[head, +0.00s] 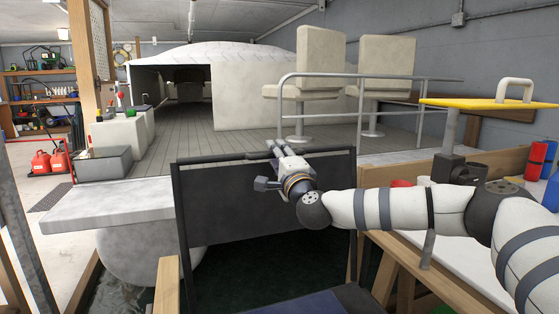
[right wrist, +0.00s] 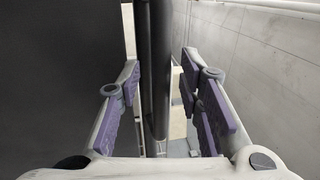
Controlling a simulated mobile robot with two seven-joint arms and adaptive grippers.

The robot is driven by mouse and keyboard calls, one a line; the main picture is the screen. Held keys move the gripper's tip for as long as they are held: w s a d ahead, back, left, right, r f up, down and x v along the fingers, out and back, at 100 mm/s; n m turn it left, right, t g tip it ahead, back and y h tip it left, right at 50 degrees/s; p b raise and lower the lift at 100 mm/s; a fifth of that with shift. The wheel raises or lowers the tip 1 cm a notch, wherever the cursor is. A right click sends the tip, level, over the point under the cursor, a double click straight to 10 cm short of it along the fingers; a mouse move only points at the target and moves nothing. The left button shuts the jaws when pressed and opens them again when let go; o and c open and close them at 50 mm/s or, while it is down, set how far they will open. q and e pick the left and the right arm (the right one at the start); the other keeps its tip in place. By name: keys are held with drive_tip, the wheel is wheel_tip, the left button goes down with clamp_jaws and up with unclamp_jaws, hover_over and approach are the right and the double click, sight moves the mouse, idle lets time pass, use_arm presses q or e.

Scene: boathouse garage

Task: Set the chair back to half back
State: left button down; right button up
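The chair's dark back panel (head: 235,215) stands nearly upright in its dark frame in the middle of the head view. Part of its blue seat (head: 325,301) and a wooden armrest (head: 167,287) show below. My right gripper (head: 275,146) is at the top edge of the back, right of its middle. In the right wrist view its purple-padded fingers (right wrist: 160,95) are open, one on each side of a dark bar (right wrist: 153,60) of the chair back. Gaps show between bar and pads. The back's lower joint is hidden. My left gripper is not in view.
A boat with a grey deck (head: 180,140), a railing (head: 375,77) and two cream seats lies behind the chair. A wooden workbench (head: 400,240) with a red cup stands at the right, under my right arm. Dark water shows below.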

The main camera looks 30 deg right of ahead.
drive_tip(key=v, duration=1.1)
drive_tip(key=shift+s, duration=0.35)
drive_tip(key=shift+a+f, duration=0.1)
